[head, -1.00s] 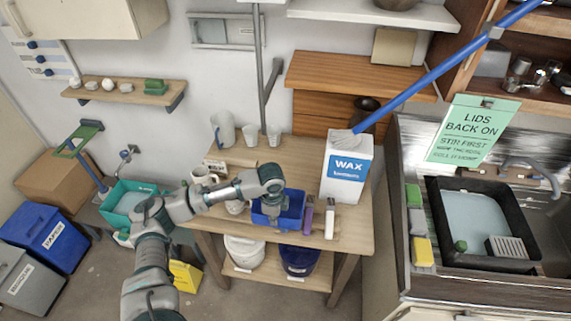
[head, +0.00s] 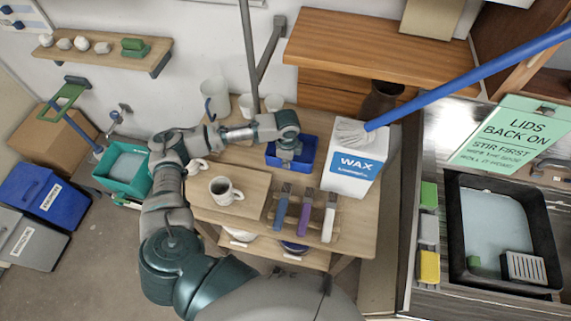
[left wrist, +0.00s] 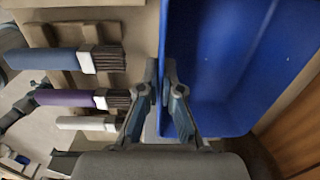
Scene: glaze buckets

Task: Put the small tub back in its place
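The small tub (head: 311,150) is blue, open-topped and looks empty. It is at the back of the wooden table (head: 345,235), left of the wax box and behind the brushes. Its blue inner wall fills the right of the left wrist view (left wrist: 225,60). My left gripper (head: 287,152) reaches over it from the left. In the left wrist view the fingers (left wrist: 163,75) are close together, one on each side of the tub's near wall, pinching it. I cannot tell whether the tub's bottom touches the table. My right gripper is not in view.
The white wax box (head: 353,168) stands close to the tub's right. Several brushes (head: 305,215) lie in front on a wooden rest. A mug (head: 225,190) stands front left; a jug (head: 215,98) and cups stand behind. A blue pole (head: 470,78) slants across the right.

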